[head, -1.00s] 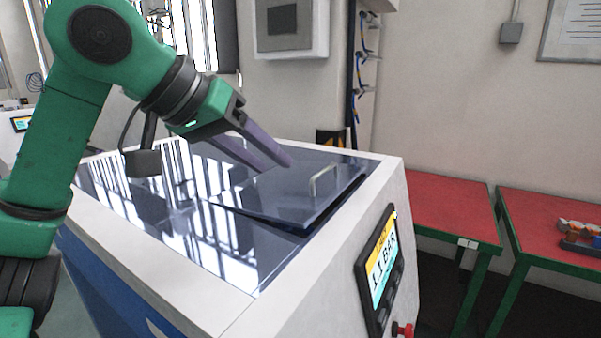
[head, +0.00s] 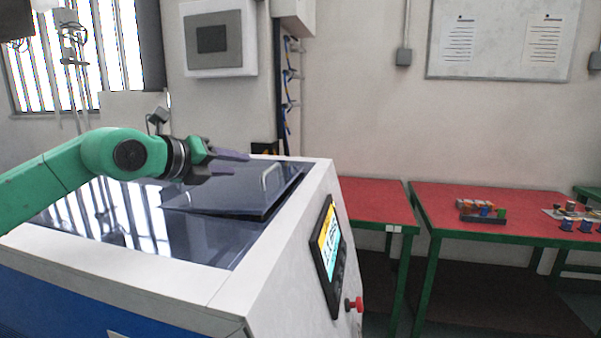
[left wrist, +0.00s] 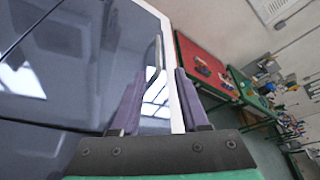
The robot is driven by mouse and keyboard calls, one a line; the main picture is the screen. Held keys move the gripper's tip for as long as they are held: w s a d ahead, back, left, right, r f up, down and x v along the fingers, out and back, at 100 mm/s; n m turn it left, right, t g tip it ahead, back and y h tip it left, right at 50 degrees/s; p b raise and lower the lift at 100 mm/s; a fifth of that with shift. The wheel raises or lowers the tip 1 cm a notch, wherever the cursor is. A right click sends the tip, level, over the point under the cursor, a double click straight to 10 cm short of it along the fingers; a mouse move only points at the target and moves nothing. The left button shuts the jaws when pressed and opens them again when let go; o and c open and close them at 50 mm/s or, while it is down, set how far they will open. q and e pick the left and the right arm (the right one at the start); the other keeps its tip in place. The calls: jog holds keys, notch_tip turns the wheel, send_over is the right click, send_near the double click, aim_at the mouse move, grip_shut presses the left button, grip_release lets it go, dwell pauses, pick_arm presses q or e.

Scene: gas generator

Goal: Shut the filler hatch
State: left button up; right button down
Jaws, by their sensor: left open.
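The filler hatch (head: 232,194) is a dark glossy panel on top of the generator (head: 290,215). It sits slightly tilted, with its near right edge a little above the surrounding top. A pale bar handle (head: 271,177) stands near its right edge. My left gripper (head: 240,163) is open and empty above the hatch, left of the handle, its fingers pointing right. In the left wrist view the handle (left wrist: 153,62) shows ahead, between the lines of the two open fingers (left wrist: 160,78). Whether a finger touches it cannot be told. My right gripper is out of view.
A control panel with a screen (head: 330,250) and a red knob (head: 354,304) are on the generator's side. Red-topped tables (head: 375,207) stand to the right, one with a tray of small parts (head: 482,214). A wall box (head: 213,40) hangs behind.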

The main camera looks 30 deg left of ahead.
pick_arm(q)
jog(key=p, duration=0.4)
send_near(270, 169)
jog(key=w, duration=0.1)
jog(key=w+a, duration=0.1)
jog(key=w, duration=0.1)
jog(key=shift+w+f, duration=0.15)
jog(key=p+x, duration=0.5)
jog(key=x, duration=0.2)
jog(key=shift+w+f, duration=0.2)
jog(key=shift+w, duration=0.1)
jog(key=shift+w+a+f, duration=0.1)
jog(key=shift+w+f, duration=0.2)
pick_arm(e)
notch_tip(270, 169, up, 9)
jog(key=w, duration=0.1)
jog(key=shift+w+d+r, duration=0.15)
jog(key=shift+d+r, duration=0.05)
pick_arm(q)
jog(key=shift+s, duration=0.1)
grip_shut()
jog(key=shift+r, duration=0.1)
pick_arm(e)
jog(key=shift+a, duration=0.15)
